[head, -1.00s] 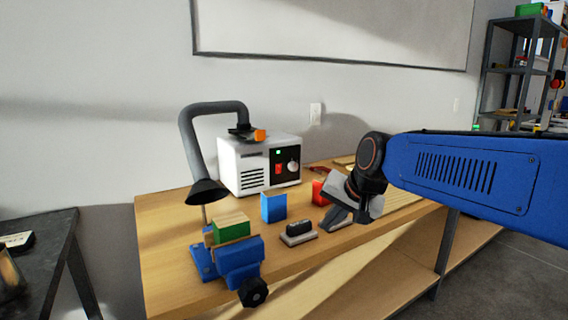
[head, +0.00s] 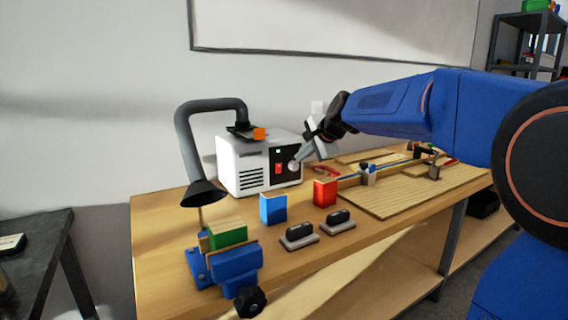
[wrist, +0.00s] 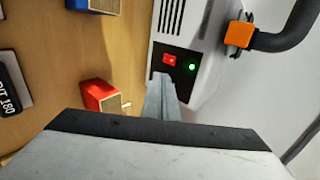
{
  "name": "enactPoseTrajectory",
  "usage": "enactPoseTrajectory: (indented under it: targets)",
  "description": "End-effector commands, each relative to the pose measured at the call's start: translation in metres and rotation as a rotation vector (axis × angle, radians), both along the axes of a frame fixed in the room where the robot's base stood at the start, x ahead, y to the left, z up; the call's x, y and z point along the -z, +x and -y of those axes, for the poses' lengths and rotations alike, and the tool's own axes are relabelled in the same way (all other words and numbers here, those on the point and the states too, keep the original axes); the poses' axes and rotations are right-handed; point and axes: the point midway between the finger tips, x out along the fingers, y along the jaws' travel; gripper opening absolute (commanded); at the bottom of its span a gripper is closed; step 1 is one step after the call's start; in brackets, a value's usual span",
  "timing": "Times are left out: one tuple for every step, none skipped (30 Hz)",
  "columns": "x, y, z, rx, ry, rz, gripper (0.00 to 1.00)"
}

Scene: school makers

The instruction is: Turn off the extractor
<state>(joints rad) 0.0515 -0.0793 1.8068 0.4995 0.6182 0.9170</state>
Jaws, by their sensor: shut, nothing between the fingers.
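The extractor (head: 255,165) is a white box with a vent grille, a grey hose and a black front panel. The panel carries a red rocker switch (head: 278,168), a lit green light (head: 278,151) and a white knob (head: 294,165). My gripper (head: 297,160) is shut and empty, its tips in front of the panel's right side by the knob. In the wrist view the shut fingers (wrist: 161,97) reach toward the panel below the red switch (wrist: 169,59) and the lit green light (wrist: 192,67). The fingers hide the knob there; contact is unclear.
On the bench stand a blue block (head: 273,208), a red block (head: 325,192), two sanding blocks and a blue vise (head: 236,262) holding a green block. The hose's black hood (head: 204,193) hangs left of the extractor. A wooden board (head: 410,195) lies at right.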

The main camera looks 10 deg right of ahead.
Motion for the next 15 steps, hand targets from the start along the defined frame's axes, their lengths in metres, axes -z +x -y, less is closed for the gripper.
enactPoseTrajectory:
  targets:
    - [0.0, 0.0, 0.0, 0.001, 0.001, 0.001, 0.0]
    - [0.0, 0.0, 0.0, 0.001, 0.001, 0.001, 0.0]
    - [0.0, 0.0, 0.0, 0.001, 0.001, 0.0, 0.0]
    - [0.0, 0.0, 0.0, 0.001, 0.001, 0.0, 0.0]
    - [0.0, 0.0, 0.0, 0.0, 0.0, 0.0, 0.0]
    - [0.0, 0.0, 0.0, 0.0, 0.0, 0.0, 0.0]
    - [0.0, 0.0, 0.0, 0.0, 0.0, 0.0, 0.0]
    - [0.0, 0.0, 0.0, 0.0, 0.0, 0.0, 0.0]
    - [0.001, 0.0, 0.0, 0.0, 0.0, 0.0, 0.0]
    - [0.001, 0.001, 0.0, 0.0, 0.0, -0.001, 0.0]
    - [0.002, 0.002, -0.001, -0.001, 0.0, -0.001, 0.0]
    - [0.004, 0.004, -0.001, -0.001, 0.0, -0.002, 0.0]
    - [0.006, 0.006, -0.002, -0.001, 0.0, -0.002, 0.0]
    - [0.008, 0.008, -0.003, -0.001, 0.0, -0.003, 0.0]
    - [0.011, 0.012, -0.004, -0.001, 0.0, -0.003, 0.0]
